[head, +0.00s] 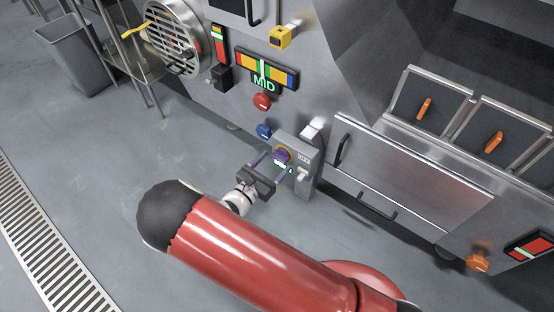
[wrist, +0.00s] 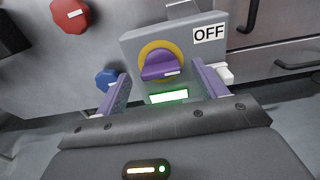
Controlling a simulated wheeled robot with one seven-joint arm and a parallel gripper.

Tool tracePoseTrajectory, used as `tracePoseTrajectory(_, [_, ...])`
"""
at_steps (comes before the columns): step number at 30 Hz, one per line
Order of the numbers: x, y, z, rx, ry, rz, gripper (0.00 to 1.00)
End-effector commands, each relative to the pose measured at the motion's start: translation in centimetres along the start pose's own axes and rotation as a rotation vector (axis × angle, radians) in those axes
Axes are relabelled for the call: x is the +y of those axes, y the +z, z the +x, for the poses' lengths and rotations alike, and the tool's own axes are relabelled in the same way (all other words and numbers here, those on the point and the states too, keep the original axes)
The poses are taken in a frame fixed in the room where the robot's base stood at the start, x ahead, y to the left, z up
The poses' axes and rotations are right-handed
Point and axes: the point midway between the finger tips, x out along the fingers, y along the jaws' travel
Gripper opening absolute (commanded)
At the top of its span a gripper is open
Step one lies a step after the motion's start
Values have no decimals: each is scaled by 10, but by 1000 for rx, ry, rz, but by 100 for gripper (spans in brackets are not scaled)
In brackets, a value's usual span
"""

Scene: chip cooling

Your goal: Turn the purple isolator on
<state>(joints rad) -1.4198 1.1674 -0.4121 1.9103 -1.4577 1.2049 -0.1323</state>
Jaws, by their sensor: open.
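The purple isolator (wrist: 160,66) is a purple rotary knob on a yellow ring, on the front of a grey box (wrist: 130,44). The wrist view shows an "OFF" label at the box's upper right and a lit green strip below the knob. In the head view the isolator (head: 281,155) sits on the box (head: 304,151) at the machine's front. My gripper (wrist: 165,82) is open, with its purple-padded fingers on either side of and below the knob. I cannot tell whether they touch it. In the head view my gripper (head: 271,161) is right at the box.
A red knob (head: 262,101) and a blue knob (head: 264,130) are left of the box. A "MID" gauge panel (head: 266,72) is above. A steel drawer front (head: 400,165) with handles is to the right. The floor at left is clear up to a drain grate (head: 45,245).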

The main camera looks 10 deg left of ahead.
Motion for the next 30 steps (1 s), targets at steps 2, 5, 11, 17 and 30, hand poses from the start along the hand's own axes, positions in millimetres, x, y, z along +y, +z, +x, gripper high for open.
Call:
tracePoseTrajectory(2, [0, -1, 11, 0, -2, 1, 71])
tracePoseTrajectory(5, [0, 0, 18, 0, -1, 1, 71])
tracePoseTrajectory(11, [0, 0, 22, 1, -1, 2, 71])
tracePoseTrajectory(17, [0, 0, 22, 1, -1, 2, 60])
tracePoseTrajectory(30, [0, 0, 22, 1, -1, -7, 26])
